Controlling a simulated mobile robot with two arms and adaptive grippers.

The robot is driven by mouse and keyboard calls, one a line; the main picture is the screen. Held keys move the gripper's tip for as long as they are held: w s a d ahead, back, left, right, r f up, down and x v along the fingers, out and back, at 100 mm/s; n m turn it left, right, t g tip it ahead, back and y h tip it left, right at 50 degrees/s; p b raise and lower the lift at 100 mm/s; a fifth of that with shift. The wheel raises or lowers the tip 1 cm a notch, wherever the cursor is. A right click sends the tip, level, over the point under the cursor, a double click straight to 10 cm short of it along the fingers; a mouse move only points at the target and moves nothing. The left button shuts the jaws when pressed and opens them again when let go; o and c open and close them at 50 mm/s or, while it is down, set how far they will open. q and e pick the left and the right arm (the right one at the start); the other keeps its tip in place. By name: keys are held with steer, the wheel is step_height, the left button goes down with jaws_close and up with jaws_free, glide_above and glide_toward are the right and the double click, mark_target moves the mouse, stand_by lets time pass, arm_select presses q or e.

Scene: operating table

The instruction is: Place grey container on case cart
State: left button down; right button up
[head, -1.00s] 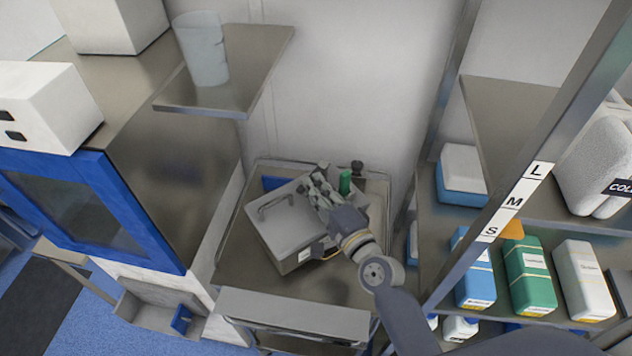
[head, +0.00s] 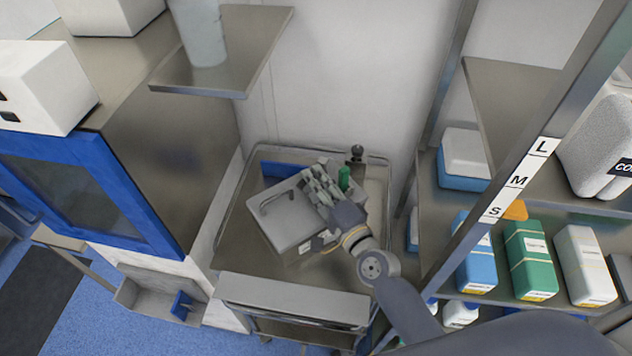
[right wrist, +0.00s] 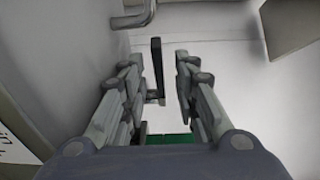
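The grey container (head: 283,222), a box with a grey bar handle (head: 276,199) on its lid, is over the metal cart top (head: 255,254), turned at an angle. I cannot tell whether it rests fully on it. My right gripper (head: 314,181) is over the container's right end. In the right wrist view its fingers (right wrist: 163,75) are apart; a dark upright piece (right wrist: 157,65) shows between them and I cannot tell whether they touch it. The container's pale surface fills the left of that view. My left gripper is not in view.
A green cylinder (head: 344,178) and a black-topped item (head: 357,156) are by the gripper. A blue panel (head: 283,170) stands behind the container. Shelving with several bottles (head: 528,262) is on the right; a blue-framed cabinet (head: 80,200) and a shelf (head: 230,75) on the left.

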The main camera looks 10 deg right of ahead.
steer(key=shift+r, duration=0.2)
steer(key=b+v, duration=0.3)
steer(key=v, duration=0.9)
steer(key=shift+f, duration=0.1)
